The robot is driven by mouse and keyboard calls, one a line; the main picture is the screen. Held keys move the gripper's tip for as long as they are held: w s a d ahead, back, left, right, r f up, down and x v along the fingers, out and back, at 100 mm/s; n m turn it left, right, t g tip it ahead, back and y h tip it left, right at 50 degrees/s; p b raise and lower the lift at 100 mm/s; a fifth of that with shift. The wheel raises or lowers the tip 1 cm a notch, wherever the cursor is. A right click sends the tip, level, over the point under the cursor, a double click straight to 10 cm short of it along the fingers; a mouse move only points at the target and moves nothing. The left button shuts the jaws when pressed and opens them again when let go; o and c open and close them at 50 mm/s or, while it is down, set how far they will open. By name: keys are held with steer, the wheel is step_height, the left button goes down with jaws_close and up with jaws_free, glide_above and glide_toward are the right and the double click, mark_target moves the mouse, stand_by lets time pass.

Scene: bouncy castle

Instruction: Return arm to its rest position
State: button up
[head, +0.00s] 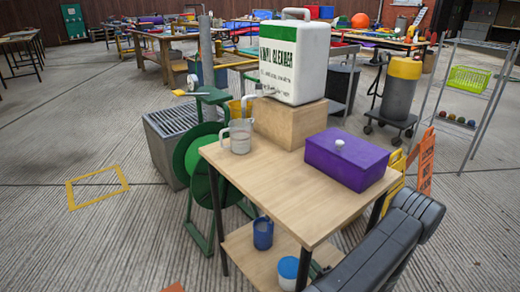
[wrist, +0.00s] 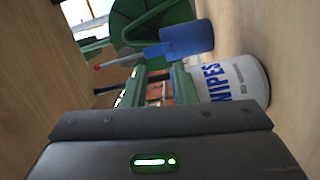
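My arm (head: 385,245) shows as dark grey padded links at the lower right of the head view, beside the right side of the wooden table (head: 240,160). My gripper's end is hidden in the head view. In the wrist view, the dark body of my gripper (wrist: 160,140) with a green light fills the bottom edge. I cannot make out separate fingertips or anything held. The wrist camera looks sideways in between the tabletop and the lower shelf, with a white wipes tub (wrist: 232,80) close on the right and a blue mug (wrist: 187,39) farther off.
On the tabletop are a purple box (head: 345,160), a clear jug (head: 240,136) and a wooden block (head: 287,122) bearing a white cleaner canister (head: 295,62). The lower shelf (head: 243,265) bears the mug and tub. A green reel (head: 200,165) stands left. Open floor lies farther left.

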steer(key=shift+r, duration=0.45)
